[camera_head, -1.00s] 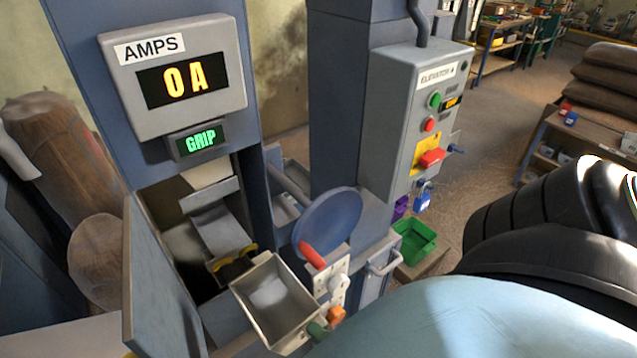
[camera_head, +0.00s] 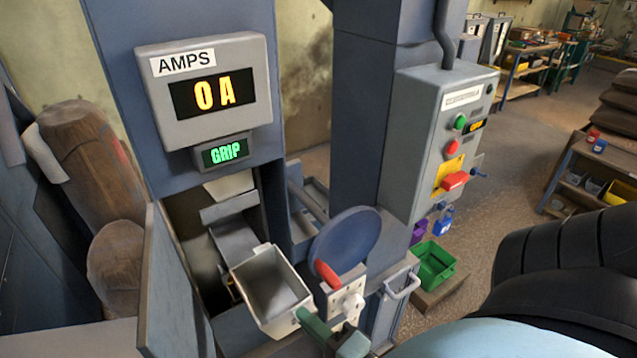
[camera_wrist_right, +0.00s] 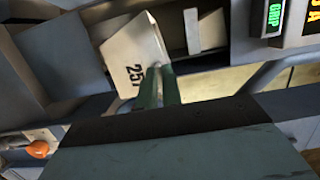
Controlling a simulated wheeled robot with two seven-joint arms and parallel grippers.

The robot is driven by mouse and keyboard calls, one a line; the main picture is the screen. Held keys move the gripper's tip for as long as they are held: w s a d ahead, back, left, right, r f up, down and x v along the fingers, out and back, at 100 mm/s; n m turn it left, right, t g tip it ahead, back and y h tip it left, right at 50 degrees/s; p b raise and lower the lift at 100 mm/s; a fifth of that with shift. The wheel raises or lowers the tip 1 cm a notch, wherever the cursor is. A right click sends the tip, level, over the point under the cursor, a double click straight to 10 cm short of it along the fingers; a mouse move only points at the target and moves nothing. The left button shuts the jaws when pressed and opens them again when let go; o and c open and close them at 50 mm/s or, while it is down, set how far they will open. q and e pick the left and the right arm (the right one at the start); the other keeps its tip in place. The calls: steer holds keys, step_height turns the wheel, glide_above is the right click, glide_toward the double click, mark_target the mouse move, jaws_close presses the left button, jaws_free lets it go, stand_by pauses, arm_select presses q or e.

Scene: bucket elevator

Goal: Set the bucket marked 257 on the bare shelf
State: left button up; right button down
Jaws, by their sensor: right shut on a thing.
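The pale grey bucket (camera_head: 268,292) is held at the mouth of the elevator opening, its open top facing me. The number 257 shows on its side in the right wrist view (camera_wrist_right: 125,42). My right gripper (camera_head: 318,328), with green fingers, is shut on the bucket's near right edge; the fingers also show in the right wrist view (camera_wrist_right: 158,88). Grey metal pieces (camera_head: 236,238) inside the opening sit just behind the bucket. The bucket hides what is directly behind and below it, so I cannot tell whether it touches anything. I cannot make out the bare shelf. My left gripper is out of view.
An open grey door (camera_head: 178,285) stands left of the bucket. A blue wheel (camera_head: 345,240) with a red handle (camera_head: 326,273) is close on the right. A control box (camera_head: 440,140) stands beyond it. The display (camera_head: 225,152) reads GRIP; the amps meter (camera_head: 205,92) reads 0 A.

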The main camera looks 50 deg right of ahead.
steer(key=shift+w+d, duration=0.15)
steer(key=shift+w, duration=0.4)
steer(key=shift+w+d, duration=0.15)
steer(key=shift+w, duration=0.4)
steer(key=b, duration=0.2)
glide_toward(264, 255)
steer(key=shift+w+a, duration=0.25)
steer(key=shift+w, duration=0.7)
steer(key=shift+w+a, duration=0.25)
steer(key=shift+w, duration=0.75)
steer(key=shift+w+d+b, duration=0.2)
steer(key=shift+w, duration=0.65)
steer(key=shift+w+d+b, duration=0.15)
steer(key=shift+w+d, duration=0.1)
steer(key=shift+w, duration=0.65)
steer(key=shift+w+d+b, duration=0.2)
steer(key=shift+w, duration=0.65)
steer(key=shift+w+d+b, duration=0.2)
steer(key=shift+w+b, duration=0.1)
steer(key=shift+w, duration=0.5)
steer(key=shift+w+d+b, duration=0.2)
steer(key=shift+w+b, duration=0.1)
steer(key=shift+w, duration=0.5)
steer(key=shift+w+d+b, duration=0.2)
steer(key=shift+w+b, duration=0.1)
steer(key=shift+w, duration=0.5)
steer(key=shift+f, duration=0.2)
steer(key=shift+p, duration=0.6)
